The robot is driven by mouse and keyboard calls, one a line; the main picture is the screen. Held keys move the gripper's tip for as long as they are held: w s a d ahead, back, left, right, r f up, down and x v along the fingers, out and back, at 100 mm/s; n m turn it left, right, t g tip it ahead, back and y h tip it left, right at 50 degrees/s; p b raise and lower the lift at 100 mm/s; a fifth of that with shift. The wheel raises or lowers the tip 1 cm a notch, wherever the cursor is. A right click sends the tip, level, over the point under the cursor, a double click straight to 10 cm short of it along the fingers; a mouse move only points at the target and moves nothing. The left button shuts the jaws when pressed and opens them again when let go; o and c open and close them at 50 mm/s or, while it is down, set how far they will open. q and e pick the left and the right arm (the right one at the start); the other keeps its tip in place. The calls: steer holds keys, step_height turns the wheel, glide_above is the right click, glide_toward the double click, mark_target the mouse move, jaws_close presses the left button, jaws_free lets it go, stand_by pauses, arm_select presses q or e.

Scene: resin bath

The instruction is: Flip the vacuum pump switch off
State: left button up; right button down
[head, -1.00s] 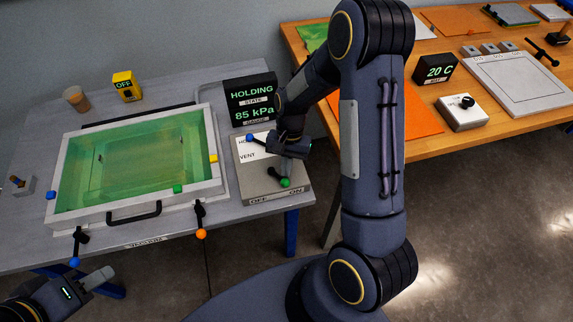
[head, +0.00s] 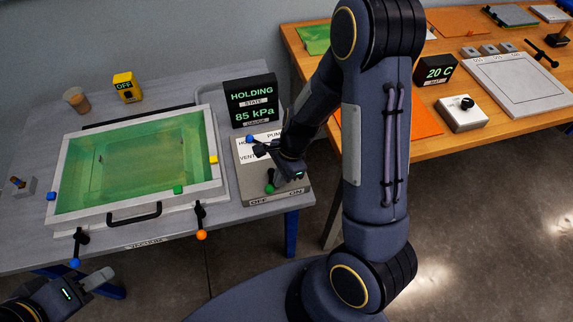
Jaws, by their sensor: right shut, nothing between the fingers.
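The pump control box (head: 240,182) stands at the right end of the grey table, with OFF and ON marked along its front edge. The green-knobbed switch lever (head: 270,188) on it leans left, with its knob between the two labels and nearer OFF. My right gripper (head: 277,178) is shut and empty, close beside the lever on its right; whether it touches is hard to tell. It hides part of the box top. A blue-knobbed lever (head: 250,139) sits at the back of the box, by HOLD and VENT labels. My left gripper (head: 99,279) is at the lower left, away from the box.
A display (head: 250,101) behind the box reads HOLDING, 85 kPa. A framed bath of green liquid (head: 68,150) lies left of the box, with clamp levers at its front edge (head: 201,218). A yellow OFF block (head: 127,87) and a cup (head: 76,99) stand behind it.

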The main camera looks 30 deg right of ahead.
steer(key=shift+a+m+t, duration=0.3)
steer(key=shift+a+m, duration=0.15)
steer(key=shift+m, duration=0.55)
arm_select(q)
steer(key=shift+r+p, duration=0.3)
steer(key=shift+r, duration=0.1)
arm_select(e)
steer(key=shift+a, duration=0.25)
